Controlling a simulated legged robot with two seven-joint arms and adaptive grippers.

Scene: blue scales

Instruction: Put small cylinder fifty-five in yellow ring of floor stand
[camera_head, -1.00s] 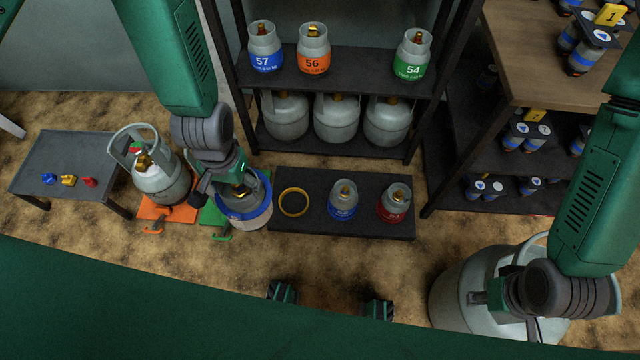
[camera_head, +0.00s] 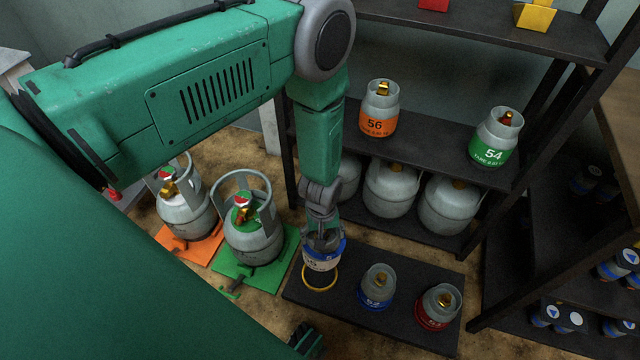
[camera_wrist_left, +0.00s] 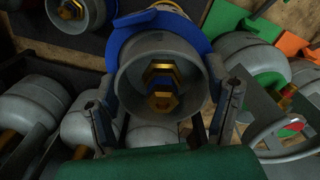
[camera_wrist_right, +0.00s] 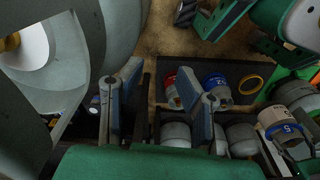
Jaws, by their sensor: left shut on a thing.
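A small grey cylinder with a blue and white band (camera_head: 322,261) is held upright over the yellow ring (camera_head: 320,287) on the dark floor stand (camera_head: 415,335). Its label is only partly readable. My left gripper (camera_head: 322,236) is shut on its top from above. The left wrist view shows the cylinder's collar and brass valve (camera_wrist_left: 163,82) between the fingers. The ring's front rim shows below the cylinder; whether the base touches the stand cannot be told. My right gripper (camera_wrist_right: 162,105) is open and empty; it is outside the head view.
A blue-banded cylinder (camera_head: 377,287) and a red-banded one (camera_head: 438,306) stand right of the ring. Larger cylinders stand on a green mat (camera_head: 284,243) and orange mat (camera_head: 200,247) to the left. The shelf behind holds cylinder 56 (camera_head: 380,110) and cylinder 54 (camera_head: 496,137).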

